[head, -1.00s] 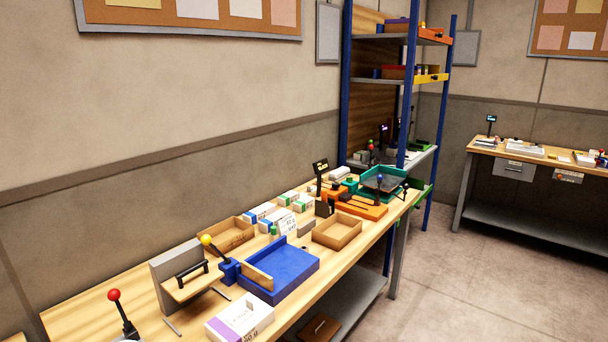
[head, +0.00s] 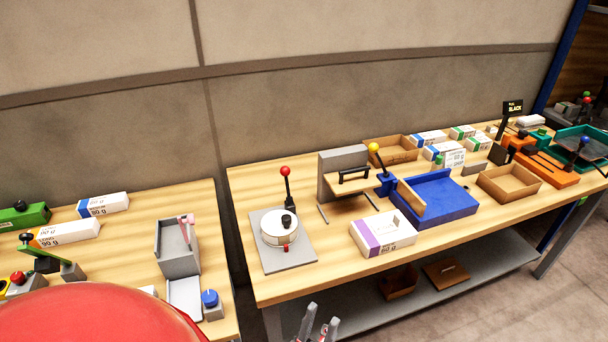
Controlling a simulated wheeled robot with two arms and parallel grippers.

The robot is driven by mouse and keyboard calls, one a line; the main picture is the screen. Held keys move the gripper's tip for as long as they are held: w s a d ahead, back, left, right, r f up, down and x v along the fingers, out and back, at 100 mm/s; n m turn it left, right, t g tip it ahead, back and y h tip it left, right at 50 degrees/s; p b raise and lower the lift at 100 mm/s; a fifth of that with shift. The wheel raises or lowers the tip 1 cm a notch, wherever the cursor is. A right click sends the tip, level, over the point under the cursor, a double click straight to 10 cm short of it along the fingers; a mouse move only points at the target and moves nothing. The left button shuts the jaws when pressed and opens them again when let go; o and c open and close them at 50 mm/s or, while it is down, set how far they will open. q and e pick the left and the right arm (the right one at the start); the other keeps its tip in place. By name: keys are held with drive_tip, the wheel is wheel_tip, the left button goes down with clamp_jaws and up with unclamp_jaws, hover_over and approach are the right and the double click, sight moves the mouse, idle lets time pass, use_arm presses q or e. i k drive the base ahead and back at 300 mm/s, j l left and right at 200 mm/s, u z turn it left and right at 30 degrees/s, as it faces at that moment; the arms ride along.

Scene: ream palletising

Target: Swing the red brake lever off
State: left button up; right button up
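The brake lever with a red ball knob (head: 286,172) and black stem stands nearly upright at the back of a grey base plate (head: 300,262) on the near-left part of the main table. A round white drum (head: 279,236) with a black knob on top sits on the same plate, just in front of the lever. My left gripper (head: 323,314) shows at the bottom edge, its two grey fingertips apart with nothing between them. It is in front of the table, well short of the lever. My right gripper is not in view.
A purple-and-white ream (head: 384,233) and a blue tray (head: 450,206) lie right of the plate. A grey stand with a black handle (head: 355,175) and a yellow-knobbed lever (head: 374,148) stand behind. A second table (head: 130,228) is at left, across a gap.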

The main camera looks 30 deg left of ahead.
sight(285, 171)
drive_tip(key=i+j+u, duration=0.1)
drive_tip(key=u, duration=0.65)
drive_tip(key=j, duration=0.1)
